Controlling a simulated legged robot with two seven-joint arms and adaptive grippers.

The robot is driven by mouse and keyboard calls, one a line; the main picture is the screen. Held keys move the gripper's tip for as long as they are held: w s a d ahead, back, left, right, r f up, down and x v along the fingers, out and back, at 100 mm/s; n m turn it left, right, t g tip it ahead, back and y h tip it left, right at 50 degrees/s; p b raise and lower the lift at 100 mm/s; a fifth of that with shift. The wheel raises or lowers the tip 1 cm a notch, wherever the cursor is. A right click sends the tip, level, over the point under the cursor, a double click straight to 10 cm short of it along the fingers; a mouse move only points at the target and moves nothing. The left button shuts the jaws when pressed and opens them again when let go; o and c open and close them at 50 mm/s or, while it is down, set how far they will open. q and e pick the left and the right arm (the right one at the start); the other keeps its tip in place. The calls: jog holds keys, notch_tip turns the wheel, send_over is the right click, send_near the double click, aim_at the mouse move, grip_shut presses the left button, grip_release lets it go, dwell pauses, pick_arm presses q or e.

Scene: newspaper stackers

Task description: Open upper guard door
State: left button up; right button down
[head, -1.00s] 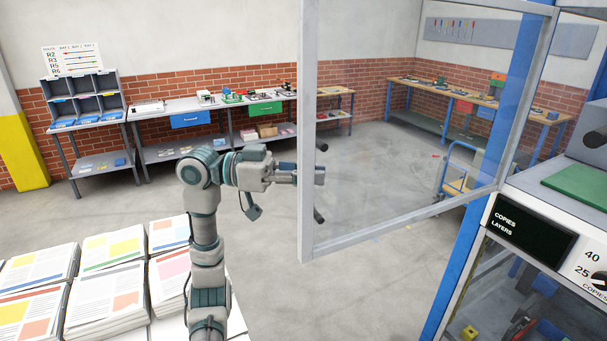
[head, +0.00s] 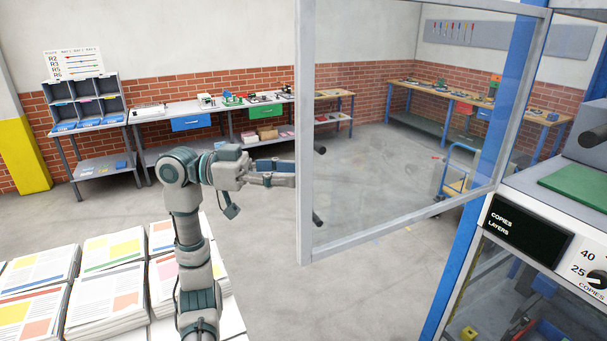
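The upper guard door (head: 306,130), a clear pane in a pale grey frame, stands swung out from the machine, its right edge by the blue post (head: 516,110). Two dark handle stubs show through the pane near its free left edge, an upper one (head: 320,150) and a lower one (head: 318,217). My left gripper (head: 284,173) is just left of the door's free edge, at a height between the stubs. Its fingers look parted with nothing between them. The tips end at the frame edge, so contact cannot be told. My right gripper is not in view.
Newspaper stacks (head: 106,290) lie on a white surface at lower left, beside my arm. The machine's control panel (head: 530,232) is at right. Benches (head: 215,113) line the back wall, and a blue cart (head: 457,172) shows through the pane. Open floor lies between.

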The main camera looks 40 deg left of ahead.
pick_arm(q)
jog(key=v, duration=0.7)
jog(key=shift+s+a, duration=0.1)
jog(key=shift+s, duration=0.05)
dwell(0.3)
